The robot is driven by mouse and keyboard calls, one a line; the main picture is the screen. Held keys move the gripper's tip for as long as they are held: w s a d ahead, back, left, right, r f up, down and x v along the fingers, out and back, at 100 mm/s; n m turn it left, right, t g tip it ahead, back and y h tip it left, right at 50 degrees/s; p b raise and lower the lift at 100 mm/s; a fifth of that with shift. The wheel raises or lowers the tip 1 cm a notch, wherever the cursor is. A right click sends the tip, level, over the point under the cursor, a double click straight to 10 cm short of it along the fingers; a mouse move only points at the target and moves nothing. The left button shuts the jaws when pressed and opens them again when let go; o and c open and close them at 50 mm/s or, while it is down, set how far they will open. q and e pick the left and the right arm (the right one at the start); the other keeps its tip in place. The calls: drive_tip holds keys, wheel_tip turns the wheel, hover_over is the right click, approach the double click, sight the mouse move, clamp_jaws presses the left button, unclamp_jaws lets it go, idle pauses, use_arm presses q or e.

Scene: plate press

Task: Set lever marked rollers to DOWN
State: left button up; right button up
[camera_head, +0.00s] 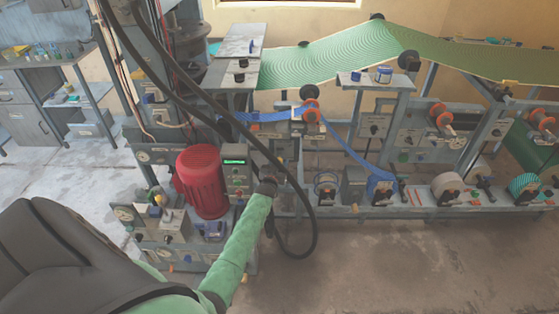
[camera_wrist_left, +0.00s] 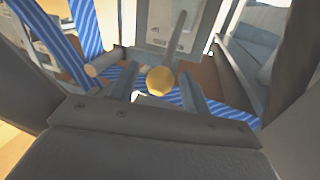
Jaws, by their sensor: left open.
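A lever with a grey shaft and a round yellow knob (camera_wrist_left: 160,80) shows in the left wrist view, in front of a grey panel (camera_wrist_left: 172,20). No marking on it can be read. My left gripper (camera_wrist_left: 158,88) is open, with one finger on each side of the knob. I cannot tell whether either finger touches it. In the head view my left gripper (camera_head: 268,184) is at the machine, right of the red motor (camera_head: 203,182), and hides the lever there. My right gripper is not in view.
A thick black hose (camera_head: 313,225) loops beside my left gripper. Blue striped webbing (camera_head: 350,152) runs over orange rollers (camera_head: 311,108) behind it. A green sheet (camera_head: 340,55) spans the top of the machine. The floor (camera_head: 400,260) in front is clear.

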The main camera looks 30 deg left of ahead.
use_arm(q)
drive_tip(key=shift+w+a, duration=0.15)
drive_tip(key=shift+w, duration=0.2)
clamp_jaws()
drive_tip(key=shift+f, duration=0.1)
